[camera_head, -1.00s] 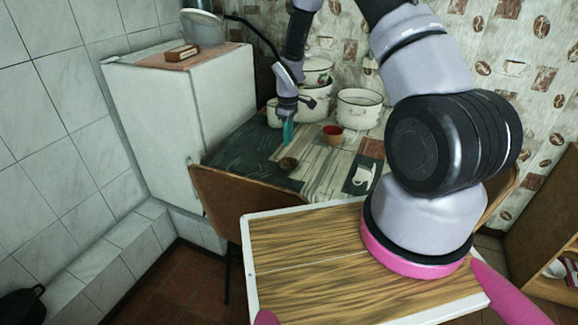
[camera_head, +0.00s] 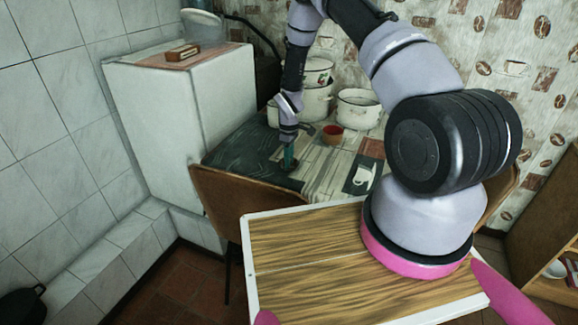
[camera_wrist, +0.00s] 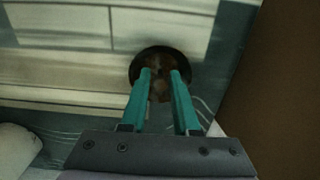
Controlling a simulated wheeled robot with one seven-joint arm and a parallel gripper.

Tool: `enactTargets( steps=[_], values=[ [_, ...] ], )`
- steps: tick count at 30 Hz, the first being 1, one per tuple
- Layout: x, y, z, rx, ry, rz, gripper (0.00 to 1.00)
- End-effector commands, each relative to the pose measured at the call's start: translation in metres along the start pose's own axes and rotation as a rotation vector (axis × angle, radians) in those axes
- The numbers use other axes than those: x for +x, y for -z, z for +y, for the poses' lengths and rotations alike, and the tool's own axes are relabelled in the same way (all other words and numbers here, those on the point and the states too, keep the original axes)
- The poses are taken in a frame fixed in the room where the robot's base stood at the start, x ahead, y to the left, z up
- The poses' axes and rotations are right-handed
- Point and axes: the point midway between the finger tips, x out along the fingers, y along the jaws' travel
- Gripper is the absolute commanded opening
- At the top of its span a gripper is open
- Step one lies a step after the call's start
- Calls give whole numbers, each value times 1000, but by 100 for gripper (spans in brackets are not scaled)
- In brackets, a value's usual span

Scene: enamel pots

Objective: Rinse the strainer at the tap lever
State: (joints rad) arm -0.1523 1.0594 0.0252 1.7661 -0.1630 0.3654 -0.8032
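My gripper (camera_head: 289,158) points down at the table, its teal fingers over a small dark round object. In the wrist view the gripper (camera_wrist: 160,72) is open, with a gap between the fingertips. The dark round object (camera_wrist: 160,52) has a brownish middle, and the fingertips overlap its near part. I cannot tell whether they touch it or whether it is the strainer. In the head view my fingers mostly hide it. I can make out no tap lever in these frames.
The table (camera_head: 240,152) bears a red cup (camera_head: 333,134), a white pot (camera_head: 358,110) and other enamel pots behind my arm. A white cabinet (camera_head: 150,115) stands left, with a small box (camera_head: 182,53) on top. A brown chair (camera_head: 240,205) stands at the near edge.

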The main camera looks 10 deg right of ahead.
Motion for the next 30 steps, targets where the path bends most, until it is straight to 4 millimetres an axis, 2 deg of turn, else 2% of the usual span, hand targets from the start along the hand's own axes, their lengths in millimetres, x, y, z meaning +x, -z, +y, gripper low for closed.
enactTargets(
  steps=[1, 3, 30],
  values=[
    [0, 0, 0, 0, 0, 0, 25],
    [0, 0, 0, 0, 0, 0, 0],
    [0, 0, 0, 0, 0, 0, 0]
  ],
)
